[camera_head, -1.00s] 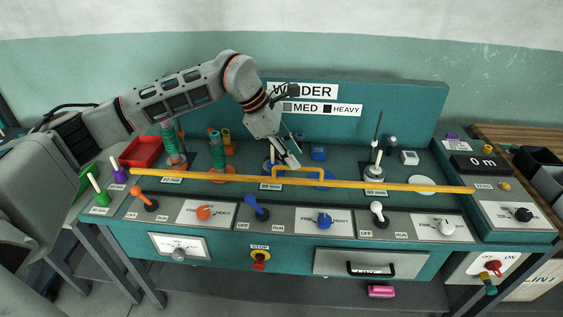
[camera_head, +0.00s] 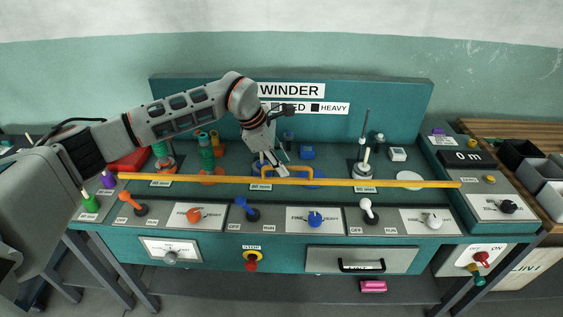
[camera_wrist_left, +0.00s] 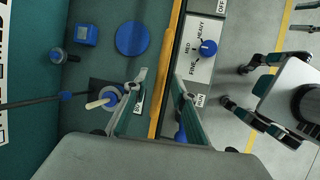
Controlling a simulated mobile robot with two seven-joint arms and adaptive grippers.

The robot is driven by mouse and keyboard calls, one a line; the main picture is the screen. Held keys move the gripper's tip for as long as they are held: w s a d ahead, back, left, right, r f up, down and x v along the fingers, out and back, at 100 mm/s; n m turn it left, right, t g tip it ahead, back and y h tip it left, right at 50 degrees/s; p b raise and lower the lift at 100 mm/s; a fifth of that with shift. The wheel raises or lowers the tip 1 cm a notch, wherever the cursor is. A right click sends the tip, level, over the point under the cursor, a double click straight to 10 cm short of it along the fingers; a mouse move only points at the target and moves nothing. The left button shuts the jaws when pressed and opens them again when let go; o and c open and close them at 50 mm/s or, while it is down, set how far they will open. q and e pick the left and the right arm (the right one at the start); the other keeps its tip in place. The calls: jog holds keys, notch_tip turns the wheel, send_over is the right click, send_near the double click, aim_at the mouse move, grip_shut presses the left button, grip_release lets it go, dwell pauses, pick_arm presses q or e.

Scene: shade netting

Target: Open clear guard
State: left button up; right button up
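The clear guard shows mainly by its long yellow front bar (camera_head: 210,180), running across the winder bench; its clear panel is hard to make out. A yellow U-shaped handle (camera_head: 299,168) stands at the bar's middle. My left gripper (camera_head: 279,172) is at the left part of this handle. In the left wrist view, the two fingers of my left gripper (camera_wrist_left: 161,95) are apart, one on each side of the yellow bar (camera_wrist_left: 167,72).
Behind the bar stand green spools (camera_head: 207,152), a blue box (camera_head: 307,152) and a black rod (camera_head: 364,135). In front are blue (camera_head: 243,204), orange and white levers and knobs. A red tray (camera_head: 130,160) is at left.

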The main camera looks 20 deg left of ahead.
aim_at(281, 182)
pick_arm(q)
grip_shut()
notch_tip(281, 182, down, 8)
jog(key=b, duration=0.3)
grip_release()
jog(key=shift+r, duration=0.1)
